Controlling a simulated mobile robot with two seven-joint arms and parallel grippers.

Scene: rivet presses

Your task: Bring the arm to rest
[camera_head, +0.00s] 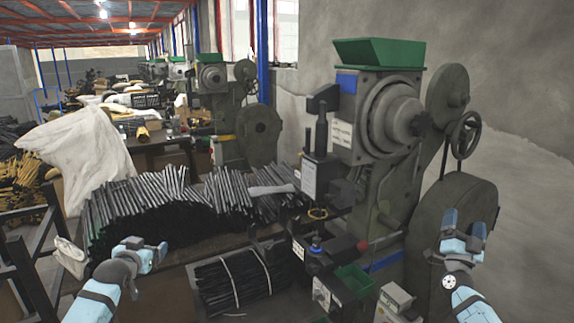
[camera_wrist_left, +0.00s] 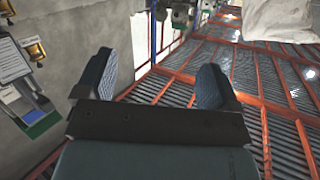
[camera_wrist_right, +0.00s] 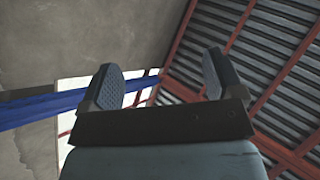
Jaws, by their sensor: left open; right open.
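My left gripper (camera_head: 152,252) is at the lower left in the head view, raised in front of the bench with the dark rods. In the left wrist view its two fingers (camera_wrist_left: 156,76) are spread with nothing between them. My right gripper (camera_head: 467,228) is at the right in the head view, in front of the press's large grey wheel. In the right wrist view its fingers (camera_wrist_right: 162,74) are also apart and empty. Both grippers point upward, and their wrist views look up toward the roof.
A rivet press (camera_head: 380,130) with a green hopper (camera_head: 378,52) stands right of centre. Piles of dark rods (camera_head: 150,212) cover the bench at left, and a tied rod bundle (camera_head: 240,286) lies nearer. A dark rail frame (camera_head: 22,272) stands at the far left. A green bin (camera_head: 354,280) sits below the press.

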